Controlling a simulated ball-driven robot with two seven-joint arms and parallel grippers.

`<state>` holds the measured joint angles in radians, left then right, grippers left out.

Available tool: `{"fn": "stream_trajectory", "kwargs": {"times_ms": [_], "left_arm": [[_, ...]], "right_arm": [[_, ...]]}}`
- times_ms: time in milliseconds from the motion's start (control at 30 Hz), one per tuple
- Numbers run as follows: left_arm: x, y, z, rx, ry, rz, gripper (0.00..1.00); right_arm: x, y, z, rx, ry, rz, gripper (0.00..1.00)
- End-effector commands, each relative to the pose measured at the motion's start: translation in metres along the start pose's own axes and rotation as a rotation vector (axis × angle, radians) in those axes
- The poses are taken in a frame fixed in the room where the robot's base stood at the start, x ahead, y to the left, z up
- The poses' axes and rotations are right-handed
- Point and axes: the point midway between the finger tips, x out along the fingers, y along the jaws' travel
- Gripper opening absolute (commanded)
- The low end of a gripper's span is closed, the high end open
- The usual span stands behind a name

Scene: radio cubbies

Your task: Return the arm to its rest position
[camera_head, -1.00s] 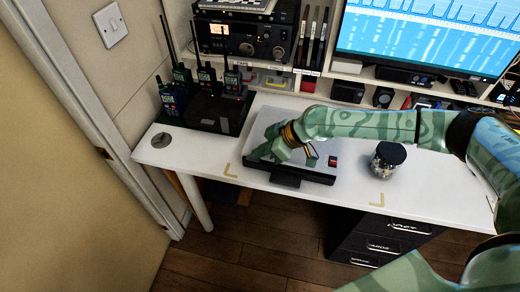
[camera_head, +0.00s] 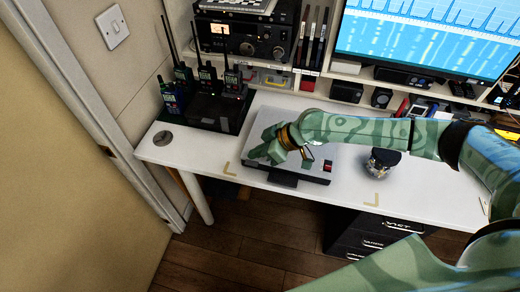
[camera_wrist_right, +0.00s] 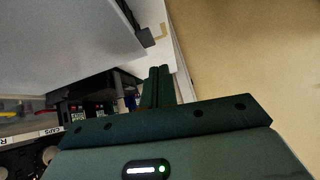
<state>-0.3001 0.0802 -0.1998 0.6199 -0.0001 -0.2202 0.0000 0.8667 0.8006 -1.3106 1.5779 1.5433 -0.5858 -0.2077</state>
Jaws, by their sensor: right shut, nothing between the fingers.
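My right arm (camera_head: 370,133) reaches in from the right across the white desk (camera_head: 225,165). My right gripper (camera_head: 258,158) is over the left part of a flat grey case (camera_head: 262,123), which looks closed. The gripper is shut and empty; I cannot tell how high above the case it is. In the right wrist view its two fingers (camera_wrist_right: 158,78) lie together with nothing between them, and a grey panel with a dark edge (camera_wrist_right: 75,35) fills the upper left. My left gripper is not in view.
Handheld radios (camera_head: 205,85) stand in a black holder at the back left. Shelves and a monitor (camera_head: 430,35) line the back. The desk's front left is clear.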

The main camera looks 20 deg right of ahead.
Motion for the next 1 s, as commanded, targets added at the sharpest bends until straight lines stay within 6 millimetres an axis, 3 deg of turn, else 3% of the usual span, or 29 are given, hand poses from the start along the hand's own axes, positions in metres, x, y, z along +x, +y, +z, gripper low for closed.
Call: {"fn": "stream_trajectory", "kwargs": {"times_ms": [33,200,333,500,733,800,867,1000], "left_arm": [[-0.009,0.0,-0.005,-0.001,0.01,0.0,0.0],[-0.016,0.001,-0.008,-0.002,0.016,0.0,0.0],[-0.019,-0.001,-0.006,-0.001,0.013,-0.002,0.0],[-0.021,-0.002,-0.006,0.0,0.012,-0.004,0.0],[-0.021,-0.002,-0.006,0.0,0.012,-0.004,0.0],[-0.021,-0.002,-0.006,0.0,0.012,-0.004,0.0],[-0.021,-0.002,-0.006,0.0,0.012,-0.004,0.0],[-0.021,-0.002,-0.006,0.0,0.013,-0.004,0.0]], "right_arm": [[-0.021,0.0,-0.005,-0.002,0.002,0.005,0.0],[-0.063,-0.004,-0.003,-0.001,0.003,0.004,0.0],[-0.085,-0.005,-0.003,-0.001,0.004,0.003,0.0],[-0.099,-0.007,-0.002,-0.002,0.005,0.002,0.0],[-0.1,-0.008,-0.002,-0.004,0.005,-0.001,0.0],[-0.094,-0.017,-0.003,-0.023,0.003,-0.014,0.0],[-0.083,-0.035,-0.003,-0.067,-0.002,-0.04,0.0],[-0.048,-0.11,-0.006,-0.257,0.008,-0.091,0.0]]}}
